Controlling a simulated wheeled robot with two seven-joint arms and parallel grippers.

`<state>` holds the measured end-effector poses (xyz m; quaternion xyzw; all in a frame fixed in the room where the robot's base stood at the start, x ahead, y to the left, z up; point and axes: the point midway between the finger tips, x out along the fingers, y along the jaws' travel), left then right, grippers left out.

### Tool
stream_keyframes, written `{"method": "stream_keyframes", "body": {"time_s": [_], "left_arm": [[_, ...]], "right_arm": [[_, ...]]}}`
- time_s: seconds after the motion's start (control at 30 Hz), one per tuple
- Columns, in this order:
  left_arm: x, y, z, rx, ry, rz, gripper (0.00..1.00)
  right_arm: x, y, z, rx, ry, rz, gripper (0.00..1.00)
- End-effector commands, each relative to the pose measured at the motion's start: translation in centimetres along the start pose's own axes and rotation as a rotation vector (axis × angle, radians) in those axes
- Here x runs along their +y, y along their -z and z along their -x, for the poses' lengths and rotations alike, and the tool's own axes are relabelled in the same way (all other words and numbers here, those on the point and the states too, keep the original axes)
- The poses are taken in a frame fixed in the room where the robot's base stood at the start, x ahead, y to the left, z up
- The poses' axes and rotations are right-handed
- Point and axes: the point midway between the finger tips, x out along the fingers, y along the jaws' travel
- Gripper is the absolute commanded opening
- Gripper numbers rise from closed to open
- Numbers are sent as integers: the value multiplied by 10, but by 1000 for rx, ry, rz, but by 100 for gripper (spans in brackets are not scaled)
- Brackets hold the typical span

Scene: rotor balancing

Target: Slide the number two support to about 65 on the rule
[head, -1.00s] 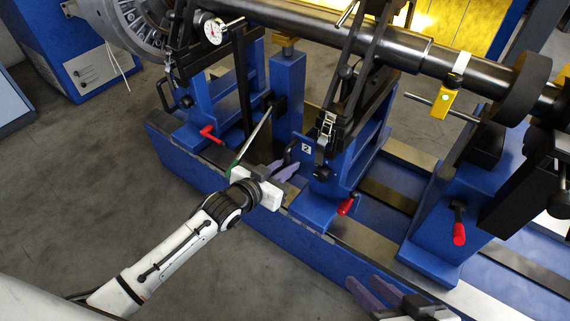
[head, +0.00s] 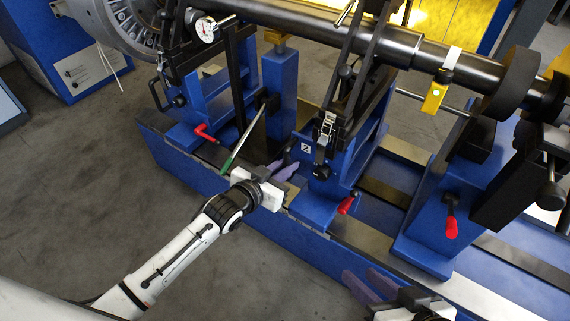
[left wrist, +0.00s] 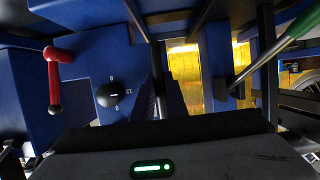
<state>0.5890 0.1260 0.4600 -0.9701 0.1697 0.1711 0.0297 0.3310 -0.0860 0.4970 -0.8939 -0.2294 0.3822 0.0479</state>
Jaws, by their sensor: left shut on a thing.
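The number two support (head: 318,208) is a blue stand with a white "2" label (head: 305,147), on the blue machine bed (head: 168,160). A red clamp lever (head: 347,204) sits at its foot. My left gripper (head: 284,169), with purple fingers, is at the support's left side, shut on its black handle (head: 290,147); the fingers partly hide the grip. The left wrist view shows a red lever (left wrist: 53,85) and a black knob (left wrist: 114,95) on blue metal. My right gripper (head: 372,284) is open and empty near the bottom edge. I cannot read rule numbers.
A steel shaft (head: 300,22) runs across above the supports. Another blue support with a red lever (head: 205,132) stands left; a further one (head: 430,215) stands right. A green-handled rod (head: 227,163) leans close to my left gripper. Bare rail lies between the supports.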

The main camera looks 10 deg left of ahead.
Motion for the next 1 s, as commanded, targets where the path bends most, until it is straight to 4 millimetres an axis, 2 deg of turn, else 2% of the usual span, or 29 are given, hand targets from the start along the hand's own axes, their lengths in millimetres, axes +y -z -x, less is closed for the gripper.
{"method": "stream_keyframes", "body": {"time_s": [0.03, 1.0], "left_arm": [[8, 0, 0, 0, -11, 5, 0], [22, 0, 0, 0, -11, 3, 0]], "right_arm": [[0, 0, 0, 0, 0, 0, 31], [-1, 3, 3, 0, 0, 0, 31]]}}
